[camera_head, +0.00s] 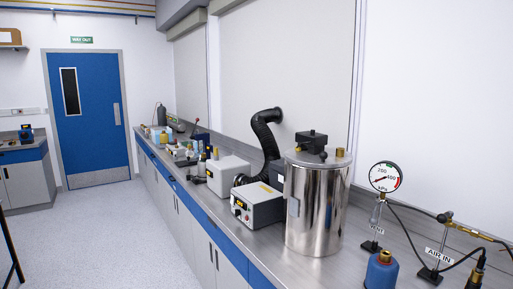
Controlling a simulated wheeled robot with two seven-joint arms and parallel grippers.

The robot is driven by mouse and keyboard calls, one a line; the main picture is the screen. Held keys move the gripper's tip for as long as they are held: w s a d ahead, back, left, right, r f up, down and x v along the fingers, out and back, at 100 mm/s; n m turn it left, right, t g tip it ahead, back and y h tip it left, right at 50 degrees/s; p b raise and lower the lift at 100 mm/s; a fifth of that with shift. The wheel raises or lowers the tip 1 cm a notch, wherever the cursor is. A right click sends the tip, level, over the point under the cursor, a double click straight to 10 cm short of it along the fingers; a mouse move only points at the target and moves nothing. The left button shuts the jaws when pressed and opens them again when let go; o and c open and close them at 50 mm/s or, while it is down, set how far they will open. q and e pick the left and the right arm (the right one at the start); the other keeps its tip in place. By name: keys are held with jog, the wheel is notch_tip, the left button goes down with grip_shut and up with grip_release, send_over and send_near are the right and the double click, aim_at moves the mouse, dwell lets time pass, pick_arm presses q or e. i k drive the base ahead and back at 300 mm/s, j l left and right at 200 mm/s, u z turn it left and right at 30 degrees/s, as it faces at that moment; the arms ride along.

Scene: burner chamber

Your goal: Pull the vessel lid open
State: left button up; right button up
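The vessel (313,208) is a shiny metal cylinder standing upright on the bench at the right of centre. Its flat lid (333,161) is on top and looks closed, with a dark block-shaped fitting (311,139) and a small brass-coloured piece on it. A small light latch or handle shows on the vessel's left side; its details are too small to tell. Neither of my grippers is in view.
A pressure gauge (385,177), a blue canister (381,271) and an AIR IN fitting (437,255) with hoses stand right of the vessel. A white control box (257,204) and black duct (266,135) are left. The floor (120,235) is clear.

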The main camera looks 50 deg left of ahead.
aim_at(311, 152)
jog(key=u, duration=1.3)
jog(key=i+j+u, duration=0.2)
jog(key=u, duration=0.2)
jog(key=i+u, duration=0.4)
jog(key=k+j, duration=0.05)
